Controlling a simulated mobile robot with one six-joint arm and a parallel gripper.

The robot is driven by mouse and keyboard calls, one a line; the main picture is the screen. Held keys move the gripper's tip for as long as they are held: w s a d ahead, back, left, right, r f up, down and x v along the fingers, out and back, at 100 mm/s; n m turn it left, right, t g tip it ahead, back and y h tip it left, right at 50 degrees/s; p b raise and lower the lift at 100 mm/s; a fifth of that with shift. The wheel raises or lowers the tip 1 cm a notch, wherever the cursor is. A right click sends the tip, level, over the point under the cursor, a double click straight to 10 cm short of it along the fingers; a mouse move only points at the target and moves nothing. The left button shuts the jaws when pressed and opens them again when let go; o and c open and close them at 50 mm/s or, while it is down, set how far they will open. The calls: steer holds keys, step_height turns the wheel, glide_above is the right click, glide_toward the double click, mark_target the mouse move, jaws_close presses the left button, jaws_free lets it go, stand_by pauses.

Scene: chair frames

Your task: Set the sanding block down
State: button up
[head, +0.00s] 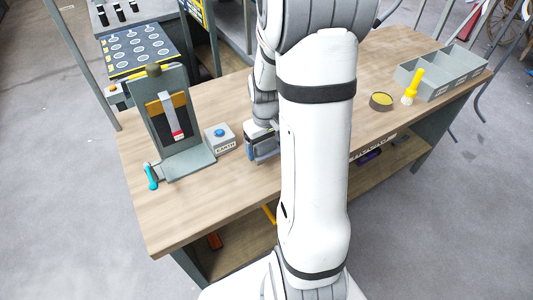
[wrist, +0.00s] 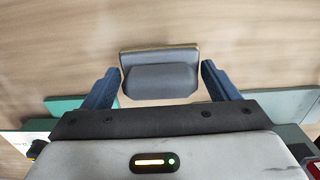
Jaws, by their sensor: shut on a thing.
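The sanding block (wrist: 160,75) is a dark grey block with a thin brown edge. In the wrist view it sits between the two blue fingers of my gripper (wrist: 160,82), which is shut on it. Bare wooden tabletop shows around and beyond it. In the head view my gripper (head: 264,147) is low over the workbench (head: 225,195), just right of a small grey box with a blue button. My arm partly covers it there, and I cannot make out the block clearly. I cannot tell whether the block touches the bench.
The grey button box (head: 221,139) and an upright grey stand (head: 170,125) are to the left. A round tin (head: 381,101), a yellow brush (head: 413,85) and a grey divided tray (head: 446,72) are at the right. The front of the bench is bare.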

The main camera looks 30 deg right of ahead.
mark_target(267, 155)
step_height(267, 155, down, 4)
steer(key=shift+s+d, duration=0.1)
steer(key=shift+s, duration=0.05)
steer(key=shift+c, duration=0.3)
steer(key=o, duration=0.9)
step_height(267, 155, up, 12)
steer(key=shift+f, duration=0.2)
steer(key=shift+a+r, duration=0.2)
steer(key=shift+r, duration=0.15)
steer(key=s+a+r+t, duration=0.1)
steer(key=s+a+r, duration=0.1)
steer(key=s+a, duration=0.2)
steer(key=s+a+r+t, duration=0.1)
steer(key=s+a+r, duration=0.2)
steer(key=s+a, duration=0.1)
steer(key=s+a+r+t, duration=0.1)
steer(key=s+a+r, duration=0.1)
steer(key=s+a, duration=0.1)
steer(key=shift+s+a+r+m, duration=0.2)
steer(key=shift+s+a+m, duration=0.15)
steer(key=shift+s, duration=0.4)
